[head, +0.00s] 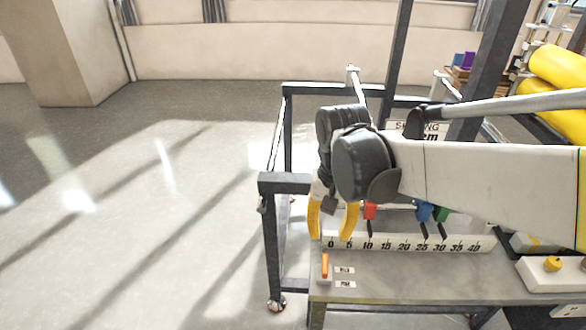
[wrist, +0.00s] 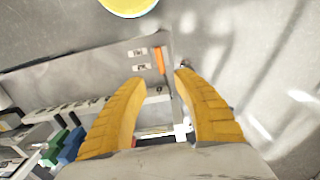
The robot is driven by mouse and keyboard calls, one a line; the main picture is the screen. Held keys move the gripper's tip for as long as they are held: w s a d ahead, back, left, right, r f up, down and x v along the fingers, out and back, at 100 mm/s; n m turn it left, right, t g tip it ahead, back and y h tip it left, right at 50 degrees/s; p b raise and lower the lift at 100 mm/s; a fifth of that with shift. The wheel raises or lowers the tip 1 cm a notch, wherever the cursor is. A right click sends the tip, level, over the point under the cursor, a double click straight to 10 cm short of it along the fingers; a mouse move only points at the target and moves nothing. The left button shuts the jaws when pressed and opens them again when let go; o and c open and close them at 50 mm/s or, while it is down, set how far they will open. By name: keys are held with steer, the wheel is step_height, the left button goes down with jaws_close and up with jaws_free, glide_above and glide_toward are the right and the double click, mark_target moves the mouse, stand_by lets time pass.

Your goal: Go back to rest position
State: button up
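My gripper (head: 330,236) has two curved yellow fingers. In the head view it hangs pointing down near the left end of the machine, above the 0 to 5 marks of the white scale (head: 405,244). The fingers are apart with nothing visible between them. In the wrist view the open gripper (wrist: 161,78) points toward the orange lever (wrist: 159,60) beside two small labels. The orange lever (head: 324,266) stands upright on the grey panel (head: 420,278) in the head view, below the fingers. My arm hides part of the machine behind it.
Red (head: 370,211), blue (head: 424,211) and green (head: 441,214) sliders sit along the scale. A white box with a yellow knob (head: 552,264) is at right. Dark frame posts (head: 271,240) stand at left, with open floor (head: 130,230) beyond. Yellow rolls (head: 558,68) lie at back right.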

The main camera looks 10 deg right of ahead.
steer(key=s+r+n+t, duration=0.3)
steer(key=s+t, duration=0.2)
steer(key=t, duration=0.2)
steer(key=shift+s+r+n, duration=0.25)
steer(key=shift+r+n, duration=0.05)
steer(key=shift+n, duration=0.1)
stand_by(0.8)
